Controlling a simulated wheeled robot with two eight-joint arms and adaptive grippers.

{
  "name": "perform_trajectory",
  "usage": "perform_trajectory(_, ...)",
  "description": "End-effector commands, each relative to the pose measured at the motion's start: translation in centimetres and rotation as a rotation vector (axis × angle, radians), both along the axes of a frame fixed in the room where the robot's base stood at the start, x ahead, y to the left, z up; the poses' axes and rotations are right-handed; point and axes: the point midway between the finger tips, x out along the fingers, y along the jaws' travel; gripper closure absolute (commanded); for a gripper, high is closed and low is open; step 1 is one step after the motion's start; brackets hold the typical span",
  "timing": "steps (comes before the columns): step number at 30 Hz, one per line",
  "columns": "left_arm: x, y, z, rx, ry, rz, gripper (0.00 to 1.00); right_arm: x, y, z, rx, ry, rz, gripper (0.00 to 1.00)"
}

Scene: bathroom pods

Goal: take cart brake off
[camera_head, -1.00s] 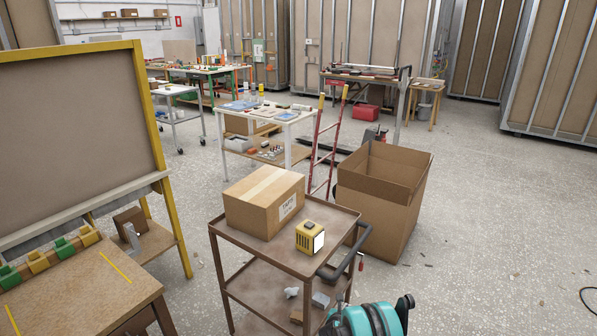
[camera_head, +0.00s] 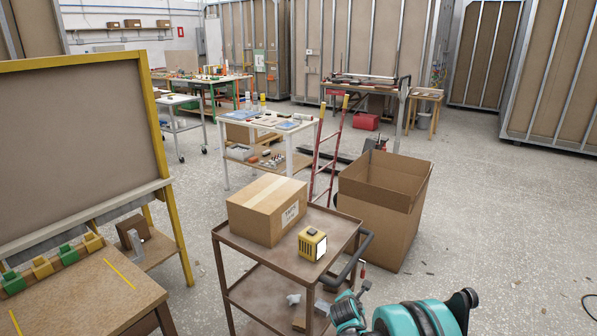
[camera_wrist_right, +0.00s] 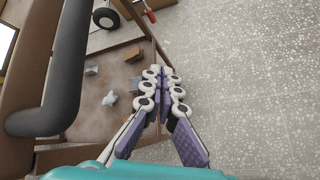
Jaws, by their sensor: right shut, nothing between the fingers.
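The brown metal cart (camera_head: 240,243) stands at the lower middle of the head view, with a dark curved handle (camera_head: 352,262) on its right side. The handle also fills the left of the wrist view (camera_wrist_right: 62,75). My right gripper (camera_wrist_right: 163,74) is shut and empty, just outside the cart's edge and below the handle. My left gripper is out of view.
A cardboard box (camera_head: 256,217) and a yellow device (camera_head: 312,243) sit on the cart's top. A tall open carton (camera_head: 380,220) stands close behind. A wooden bench (camera_head: 85,290) is at left. The floor at right is mostly clear.

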Motion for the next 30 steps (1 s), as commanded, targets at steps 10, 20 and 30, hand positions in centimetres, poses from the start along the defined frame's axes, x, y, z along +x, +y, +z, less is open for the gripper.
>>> perform_trajectory(10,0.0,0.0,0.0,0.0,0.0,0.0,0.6,-10.1,-0.9,12.5,0.581,-0.087,-0.463,1.0)
perform_trajectory(20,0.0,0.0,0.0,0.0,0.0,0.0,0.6,-23.3,-0.7,17.9,1.105,-0.146,-0.956,1.0)
perform_trajectory(30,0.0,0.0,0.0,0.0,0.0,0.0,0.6,-34.6,0.5,17.3,1.513,-0.179,-1.427,1.0)
